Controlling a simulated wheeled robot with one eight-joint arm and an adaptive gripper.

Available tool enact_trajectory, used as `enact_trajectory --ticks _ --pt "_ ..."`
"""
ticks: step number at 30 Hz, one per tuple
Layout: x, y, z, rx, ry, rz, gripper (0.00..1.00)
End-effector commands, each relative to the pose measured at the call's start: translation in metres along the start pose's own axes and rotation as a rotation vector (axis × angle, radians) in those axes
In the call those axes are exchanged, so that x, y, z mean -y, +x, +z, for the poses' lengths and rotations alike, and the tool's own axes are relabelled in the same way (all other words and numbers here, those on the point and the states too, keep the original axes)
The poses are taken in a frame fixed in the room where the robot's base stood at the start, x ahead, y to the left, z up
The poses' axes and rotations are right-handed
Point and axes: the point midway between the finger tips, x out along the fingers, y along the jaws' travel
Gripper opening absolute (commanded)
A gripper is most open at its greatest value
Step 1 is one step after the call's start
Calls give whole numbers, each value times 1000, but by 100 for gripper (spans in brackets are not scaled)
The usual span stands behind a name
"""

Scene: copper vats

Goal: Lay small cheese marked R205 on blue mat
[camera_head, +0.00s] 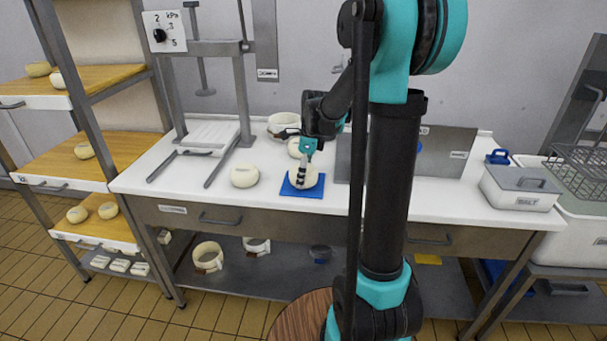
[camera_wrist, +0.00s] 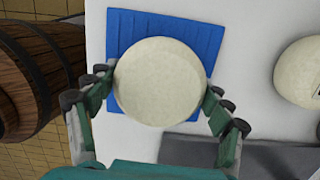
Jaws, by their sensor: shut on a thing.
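A small pale round cheese (camera_wrist: 158,82) is between the two fingers of my gripper (camera_wrist: 156,95) in the wrist view. My gripper is shut on it, one finger on each side. The blue mat (camera_wrist: 205,38) lies under the cheese on the white table top, showing around it. In the head view the held cheese (camera_head: 308,176) is over the blue mat (camera_head: 301,190), with my gripper (camera_head: 303,177) above it. I cannot tell whether the cheese touches the mat. No R205 mark is readable on it.
Another cheese (camera_head: 244,176) stands left of the mat, and one more (camera_head: 296,147) behind it. A press frame (camera_head: 244,95) stands at the left, a grey panel (camera_head: 455,152) at the right. A salt box (camera_head: 520,188) is at the right end. A wooden barrel (camera_wrist: 40,75) stands beside the table.

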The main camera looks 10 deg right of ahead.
Motion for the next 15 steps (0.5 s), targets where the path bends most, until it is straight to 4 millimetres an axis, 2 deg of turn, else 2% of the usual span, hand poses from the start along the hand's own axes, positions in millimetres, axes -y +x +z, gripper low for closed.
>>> enact_trajectory --ticks 11,12,15 --pt "0 2 0 0 0 0 28" --pt "0 2 0 0 0 0 83" --pt "0 2 0 0 0 0 95"
